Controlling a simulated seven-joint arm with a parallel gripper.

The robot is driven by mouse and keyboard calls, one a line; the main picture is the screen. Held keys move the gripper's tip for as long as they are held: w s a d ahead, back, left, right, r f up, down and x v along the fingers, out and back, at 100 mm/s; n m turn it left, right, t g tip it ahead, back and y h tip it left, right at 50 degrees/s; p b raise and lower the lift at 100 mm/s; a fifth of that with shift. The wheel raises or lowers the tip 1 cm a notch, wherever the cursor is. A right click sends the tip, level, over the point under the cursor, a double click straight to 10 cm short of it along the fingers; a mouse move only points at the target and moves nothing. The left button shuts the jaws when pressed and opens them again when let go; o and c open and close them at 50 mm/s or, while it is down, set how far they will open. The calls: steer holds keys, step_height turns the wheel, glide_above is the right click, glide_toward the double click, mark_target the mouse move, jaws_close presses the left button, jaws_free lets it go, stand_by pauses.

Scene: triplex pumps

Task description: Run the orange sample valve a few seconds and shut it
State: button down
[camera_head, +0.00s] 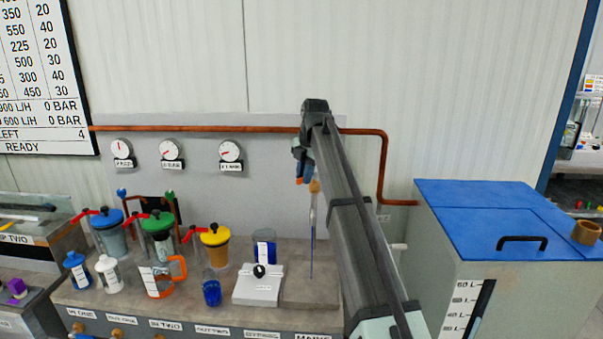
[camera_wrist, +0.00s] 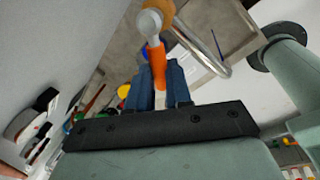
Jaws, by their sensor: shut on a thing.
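The orange sample valve lever (camera_wrist: 156,64) sits between the blue fingers of my gripper (camera_wrist: 164,78), which is shut on it. In the head view, my gripper (camera_head: 304,168) is at the valve, and a bit of orange lever (camera_head: 299,181) shows below the fingers. The valve's brassy round body (camera_head: 314,187) is beside it, with a pale spout (camera_head: 313,212) hanging down. A thin blue line (camera_head: 312,250), which looks like a liquid stream, runs from the spout down to the grey tray area (camera_head: 325,292). The same line (camera_wrist: 218,45) shows in the wrist view.
A clear beaker with blue contents (camera_head: 264,244) and a white box with a black knob (camera_head: 258,287) stand left of the stream. Several lidded jugs, such as the yellow-lidded one (camera_head: 215,246), stand farther left. A blue-topped tank (camera_head: 510,222) is at right.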

steer(key=shift+s+d+n+g+y, duration=0.15)
steer(key=shift+d+n, duration=0.3)
steer(key=shift+n, duration=0.6)
steer(key=shift+s+d+n+g+y, duration=0.15)
steer(key=shift+d+n, duration=0.25)
steer(key=shift+n, duration=0.6)
steer(key=shift+s+d+n+g, duration=0.2)
steer(key=shift+d+n, duration=0.25)
steer(key=shift+n, duration=0.6)
steer(key=c, duration=1)
jaws_free()
steer(key=shift+c, duration=0.2)
step_height(320, 180, up, 12)
steer(key=d, duration=0.2)
steer(key=shift+s+d+f, duration=0.15)
steer(key=shift+d, duration=0.05)
